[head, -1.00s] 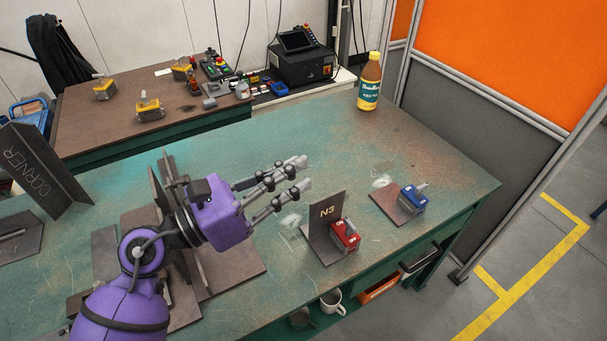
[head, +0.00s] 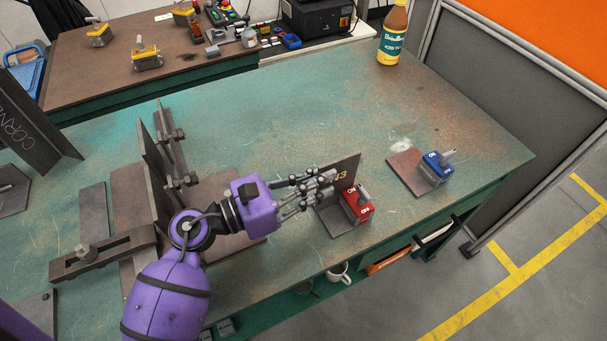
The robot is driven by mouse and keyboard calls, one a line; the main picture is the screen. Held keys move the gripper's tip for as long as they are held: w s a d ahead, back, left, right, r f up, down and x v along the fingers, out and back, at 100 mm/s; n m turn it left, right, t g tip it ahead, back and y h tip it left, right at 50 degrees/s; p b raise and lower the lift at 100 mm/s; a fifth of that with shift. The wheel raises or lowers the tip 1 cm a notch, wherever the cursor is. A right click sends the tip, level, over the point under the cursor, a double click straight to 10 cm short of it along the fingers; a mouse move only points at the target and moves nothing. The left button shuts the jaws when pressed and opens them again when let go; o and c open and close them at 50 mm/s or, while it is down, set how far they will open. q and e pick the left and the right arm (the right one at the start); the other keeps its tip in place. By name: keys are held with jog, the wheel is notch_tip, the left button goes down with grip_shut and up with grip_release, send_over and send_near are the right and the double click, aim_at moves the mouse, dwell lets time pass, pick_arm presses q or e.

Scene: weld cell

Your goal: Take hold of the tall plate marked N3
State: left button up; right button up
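The tall plate marked N3 (head: 349,169) stands upright on the green bench, on a flat base plate. Its "3" shows, but the "N" is mostly hidden behind my gripper's fingers. A red magnet block (head: 358,206) sits at its foot on the right. My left gripper (head: 326,183) is at the left part of the plate, its fingers apart and overlapping the plate in the picture. I cannot tell whether they touch it or whether its edge lies between them. My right gripper is not in view.
A blue magnet block (head: 434,170) stands on a small plate to the right. Dark upright plates (head: 155,170) and a clamp bar (head: 105,252) are near my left arm. The bench middle (head: 270,120) is clear.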

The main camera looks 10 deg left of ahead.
aim_at(346, 167)
pick_arm(q)
jog(key=x, duration=0.4)
jog(key=shift+w+d+f+p, duration=0.1)
jog(key=shift+w+d+p, duration=0.15)
jog(key=shift+p, duration=0.1)
grip_shut()
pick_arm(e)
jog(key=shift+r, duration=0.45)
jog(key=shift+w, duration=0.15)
